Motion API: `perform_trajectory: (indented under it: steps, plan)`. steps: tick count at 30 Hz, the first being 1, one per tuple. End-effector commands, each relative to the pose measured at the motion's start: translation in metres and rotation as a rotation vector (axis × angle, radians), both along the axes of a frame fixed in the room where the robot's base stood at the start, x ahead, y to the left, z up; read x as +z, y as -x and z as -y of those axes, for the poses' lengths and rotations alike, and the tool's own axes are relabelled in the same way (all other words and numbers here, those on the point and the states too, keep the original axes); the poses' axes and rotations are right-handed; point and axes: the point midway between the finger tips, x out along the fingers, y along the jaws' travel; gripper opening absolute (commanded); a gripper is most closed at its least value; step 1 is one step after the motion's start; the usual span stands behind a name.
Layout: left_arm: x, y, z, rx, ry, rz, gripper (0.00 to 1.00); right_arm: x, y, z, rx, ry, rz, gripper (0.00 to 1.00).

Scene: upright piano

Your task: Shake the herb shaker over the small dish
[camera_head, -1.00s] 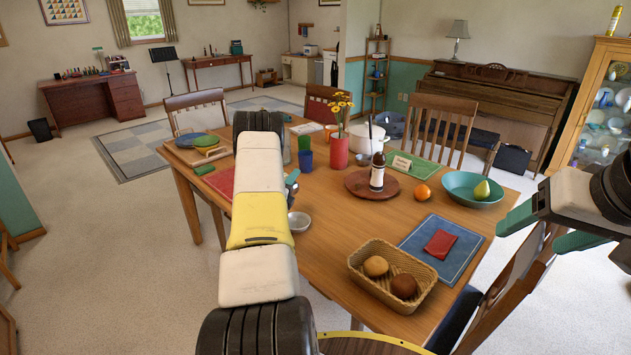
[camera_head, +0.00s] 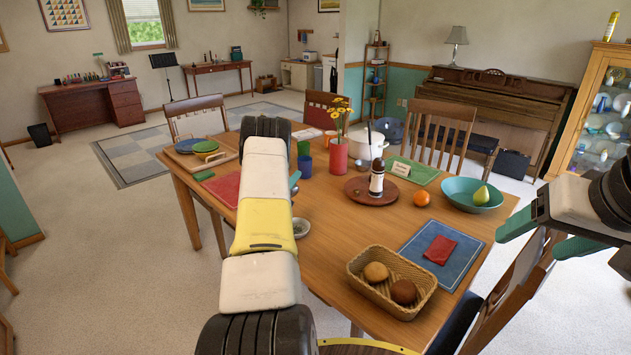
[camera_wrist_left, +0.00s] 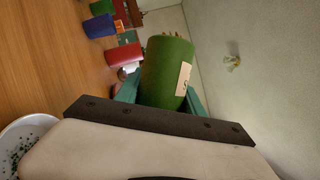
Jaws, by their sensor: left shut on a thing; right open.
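The herb shaker (camera_wrist_left: 168,70) is a green cylinder with a pale label in the left wrist view. My left gripper (camera_wrist_left: 163,95) is shut on it, with teal fingers on both sides. The shaker looks tipped on its side above the table. The small dish (camera_wrist_left: 22,133) is white and holds dark specks, at the lower left of that view. In the head view the dish (camera_head: 301,228) is partly hidden behind my left arm; the shaker is hidden there. My right gripper (camera_head: 540,235) is open and empty, off the table's right side.
A chair stands below my right gripper. Bare tabletop lies around the dish.

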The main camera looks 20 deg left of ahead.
Motion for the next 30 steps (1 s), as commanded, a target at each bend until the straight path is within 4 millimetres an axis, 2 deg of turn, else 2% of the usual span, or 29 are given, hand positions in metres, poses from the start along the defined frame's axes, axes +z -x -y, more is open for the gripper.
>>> perform_trajectory:
  steps: [8,18,30]
  plan:
    - [0.0,0.0,0.0,0.0,0.001,0.0,0.04,0.0,0.0,0.0,0.0,0.0,0.0,0.69]
    - [-0.012,0.0,0.0,0.0,0.0,0.001,0.04,0.0,0.0,0.0,0.0,0.0,0.0,0.69]
    - [-0.012,-0.002,0.004,-0.005,0.006,-0.001,0.04,0.0,0.0,0.0,0.0,0.0,0.0,0.69]
